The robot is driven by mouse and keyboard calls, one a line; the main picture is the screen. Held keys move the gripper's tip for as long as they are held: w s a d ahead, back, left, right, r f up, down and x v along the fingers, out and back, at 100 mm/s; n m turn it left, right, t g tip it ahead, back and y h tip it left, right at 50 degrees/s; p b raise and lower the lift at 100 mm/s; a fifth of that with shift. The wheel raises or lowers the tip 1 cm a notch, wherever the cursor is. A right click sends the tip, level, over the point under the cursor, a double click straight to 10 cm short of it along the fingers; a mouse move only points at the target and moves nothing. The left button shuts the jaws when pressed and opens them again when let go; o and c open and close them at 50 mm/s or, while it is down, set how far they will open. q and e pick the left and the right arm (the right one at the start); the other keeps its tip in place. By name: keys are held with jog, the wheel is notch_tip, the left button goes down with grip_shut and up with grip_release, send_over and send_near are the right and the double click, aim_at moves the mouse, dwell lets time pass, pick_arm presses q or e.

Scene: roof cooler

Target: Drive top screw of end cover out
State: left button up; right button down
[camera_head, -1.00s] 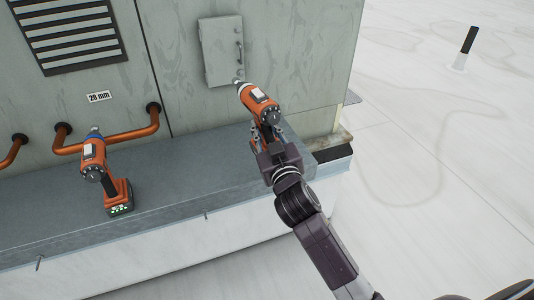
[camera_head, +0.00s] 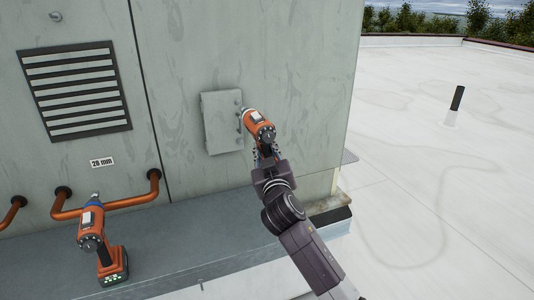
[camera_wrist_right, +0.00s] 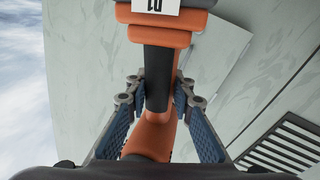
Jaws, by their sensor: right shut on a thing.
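The end cover appears to be the small grey panel (camera_head: 220,122) on the cooler wall in the head view. My right gripper (camera_head: 268,155) is shut on an orange and black power driver (camera_head: 259,127). The driver's nose is at the panel's right edge; whether it touches a screw cannot be told. In the right wrist view the driver's handle (camera_wrist_right: 158,85) stands between the blue-padded fingers of my right gripper (camera_wrist_right: 158,115). My left gripper is not in view.
A second orange driver with a blue collar (camera_head: 92,228) stands on the grey ledge (camera_head: 190,240) at the left. Copper pipes (camera_head: 115,203) run behind it under a louvred vent (camera_head: 75,90). A label reading 28 mm (camera_head: 102,162) is above the pipes. Open roof lies right.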

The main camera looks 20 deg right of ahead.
jog(key=shift+w+a+r+b, duration=0.15)
jog(key=shift+w+b, duration=0.1)
jog(key=shift+w, duration=0.55)
jog(key=shift+w+d+r+b, duration=0.15)
jog(key=shift+w+b, duration=0.1)
jog(key=shift+w, duration=0.5)
jog(key=shift+w+a, duration=0.1)
jog(key=shift+w, duration=0.05)
jog(key=shift+a+r, duration=0.1)
jog(key=shift+r, duration=0.15)
